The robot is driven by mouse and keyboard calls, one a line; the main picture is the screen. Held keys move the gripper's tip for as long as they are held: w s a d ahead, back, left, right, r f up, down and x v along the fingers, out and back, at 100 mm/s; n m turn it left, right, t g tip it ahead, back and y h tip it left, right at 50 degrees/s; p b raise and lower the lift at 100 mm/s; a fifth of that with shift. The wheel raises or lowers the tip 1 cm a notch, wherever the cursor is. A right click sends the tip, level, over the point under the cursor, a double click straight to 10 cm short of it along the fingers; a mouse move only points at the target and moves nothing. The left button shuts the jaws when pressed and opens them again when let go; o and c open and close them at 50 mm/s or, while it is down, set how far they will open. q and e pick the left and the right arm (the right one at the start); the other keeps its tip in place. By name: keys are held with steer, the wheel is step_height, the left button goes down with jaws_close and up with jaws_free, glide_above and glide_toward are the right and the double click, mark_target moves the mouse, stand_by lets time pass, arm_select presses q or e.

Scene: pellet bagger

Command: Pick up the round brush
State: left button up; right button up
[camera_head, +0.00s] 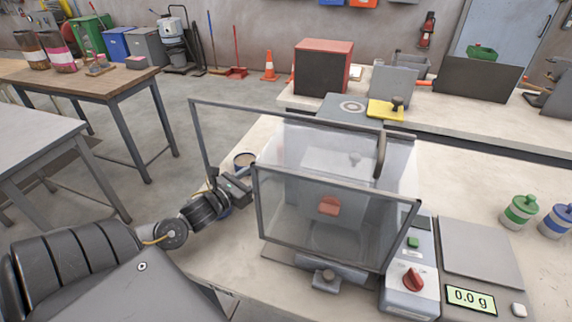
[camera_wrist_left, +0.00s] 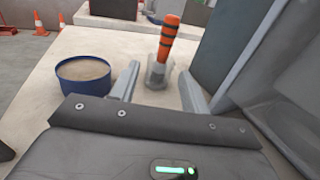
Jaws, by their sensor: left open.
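The round brush (camera_wrist_left: 170,36) shows in the left wrist view, with an orange, black-banded handle standing nearly upright. Its lower end is in a small greyish, see-through holder (camera_wrist_left: 157,76) on the bench. My left gripper (camera_wrist_left: 160,84) is open and empty. Its two fingers point towards the holder, which lies between and beyond their tips; I see no contact. In the head view my left gripper (camera_head: 236,187) is at the left side of the clear-walled bagger (camera_head: 330,215). I cannot make out the brush in the head view. My right gripper is not in view.
A blue tin (camera_wrist_left: 84,76) stands left of the brush, close to my left finger. The bagger's grey wall and frame (camera_wrist_left: 255,60) rise close on the right. A scale (camera_head: 480,255) and lidded jars (camera_head: 520,211) are on the bench's right side.

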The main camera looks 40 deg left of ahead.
arm_select(q)
steer(key=shift+r, duration=0.25)
steer(key=w, duration=0.3)
steer(key=w+p, duration=0.1)
steer(key=w, duration=0.1)
steer(key=shift+w+d+f, duration=0.1)
steer(key=shift+d, duration=0.3)
steer(key=shift+w+p, duration=0.35)
steer(key=shift+w, duration=0.15)
steer(key=w, duration=0.1)
steer(key=w+p, duration=0.1)
steer(key=w, duration=0.1)
steer(key=shift+w+d+r, duration=0.2)
steer(key=shift+w, duration=0.1)
steer(key=shift+w+f, duration=0.1)
steer(key=shift+w, duration=0.3)
jaws_close()
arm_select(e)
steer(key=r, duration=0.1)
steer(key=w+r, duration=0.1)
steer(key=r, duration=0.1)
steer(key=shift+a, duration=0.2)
